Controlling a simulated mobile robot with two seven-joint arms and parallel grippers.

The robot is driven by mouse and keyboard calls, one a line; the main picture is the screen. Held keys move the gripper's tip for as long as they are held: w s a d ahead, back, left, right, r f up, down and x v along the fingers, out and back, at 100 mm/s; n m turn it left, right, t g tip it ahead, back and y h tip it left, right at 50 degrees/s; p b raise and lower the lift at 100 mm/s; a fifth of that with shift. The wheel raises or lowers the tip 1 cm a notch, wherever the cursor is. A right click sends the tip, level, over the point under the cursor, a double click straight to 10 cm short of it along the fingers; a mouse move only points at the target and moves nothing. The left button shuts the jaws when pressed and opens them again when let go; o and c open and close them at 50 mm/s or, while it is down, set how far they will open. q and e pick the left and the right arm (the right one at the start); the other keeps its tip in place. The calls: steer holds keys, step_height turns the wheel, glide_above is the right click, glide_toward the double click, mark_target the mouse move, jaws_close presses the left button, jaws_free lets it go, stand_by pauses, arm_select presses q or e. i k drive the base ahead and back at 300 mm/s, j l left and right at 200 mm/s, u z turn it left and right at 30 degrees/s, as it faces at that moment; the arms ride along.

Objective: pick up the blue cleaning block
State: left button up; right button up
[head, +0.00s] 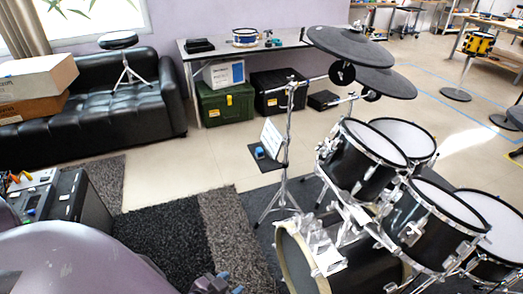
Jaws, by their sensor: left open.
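A small blue block (260,153), which looks like the cleaning block, sits on a dark mat (266,168) on the floor near the centre of the head view. My left gripper (217,284) shows only in part at the bottom edge of the view, dark with bluish tips. It is open, well in front of the block and apart from it. My right gripper is out of view.
A drum kit (362,160) with black pads and metal stands fills the right. A thin stand (289,140) rises beside the block. A black sofa (95,115) and table (250,47) are behind. Dark rugs (165,235) and bare floor (185,170) lie in front and left.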

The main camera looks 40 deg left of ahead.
mark_target(259, 153)
steer(key=i+j+z, duration=0.35)
steer(key=j+z, duration=0.15)
steer(key=j, duration=1.8)
steer(key=j+z, duration=0.5)
steer(key=j, duration=1.8)
steer(key=k, duration=0.1)
